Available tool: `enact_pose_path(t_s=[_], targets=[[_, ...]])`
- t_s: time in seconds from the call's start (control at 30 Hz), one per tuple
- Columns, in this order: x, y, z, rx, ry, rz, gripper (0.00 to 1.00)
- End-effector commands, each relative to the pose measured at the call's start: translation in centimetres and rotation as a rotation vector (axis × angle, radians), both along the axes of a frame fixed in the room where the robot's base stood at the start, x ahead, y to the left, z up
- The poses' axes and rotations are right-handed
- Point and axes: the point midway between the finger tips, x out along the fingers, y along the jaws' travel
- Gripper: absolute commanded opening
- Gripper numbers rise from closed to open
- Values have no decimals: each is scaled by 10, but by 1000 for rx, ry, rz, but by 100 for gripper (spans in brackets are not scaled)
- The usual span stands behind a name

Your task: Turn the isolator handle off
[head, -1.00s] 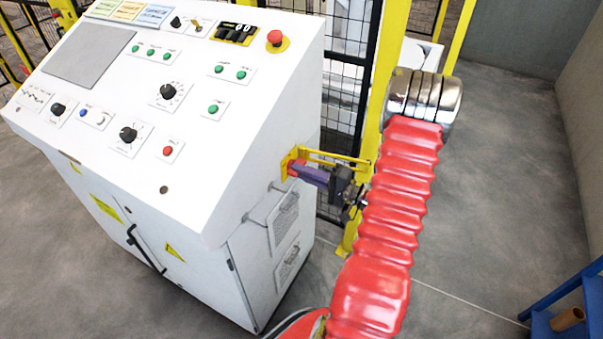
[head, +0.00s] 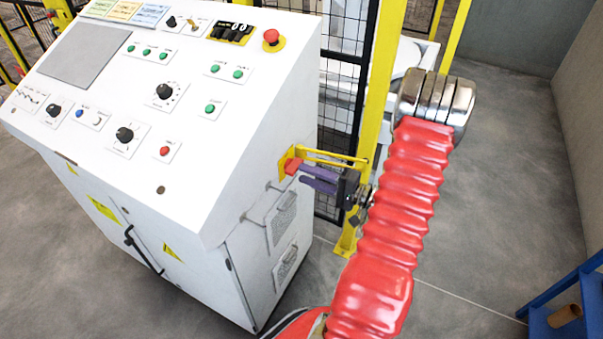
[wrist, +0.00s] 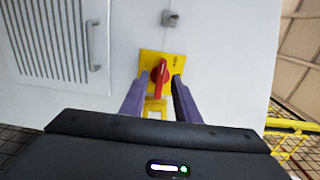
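The red isolator handle (wrist: 161,78) sits on a yellow plate (wrist: 174,62) on the cabinet's side. In the wrist view its grip points nearly upright, tilted slightly. The handle also shows in the head view as a small red knob (head: 292,166) on the cabinet's right side. My gripper (head: 304,177) is just right of it, its purple fingers pointing at the plate. The two fingers are spread apart. In the wrist view they lie left and right of the handle, with gaps on both sides. They hold nothing.
The white control cabinet (head: 225,130) fills the left. A yellow bracket (head: 335,158) runs close above my fingers. A yellow post (head: 377,110) and black mesh fence (head: 338,110) stand behind. A blue stand (head: 570,300) is at lower right.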

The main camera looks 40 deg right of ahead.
Motion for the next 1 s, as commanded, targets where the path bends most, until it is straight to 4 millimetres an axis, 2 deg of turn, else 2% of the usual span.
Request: enact_pose_path(t_s=[0.6,0.8,1.0], targets=[[-84,-30,-1,0,1,-2,29],[-98,-34,-1,1,1,1,29],[-99,-35,-1,1,1,2,29]])
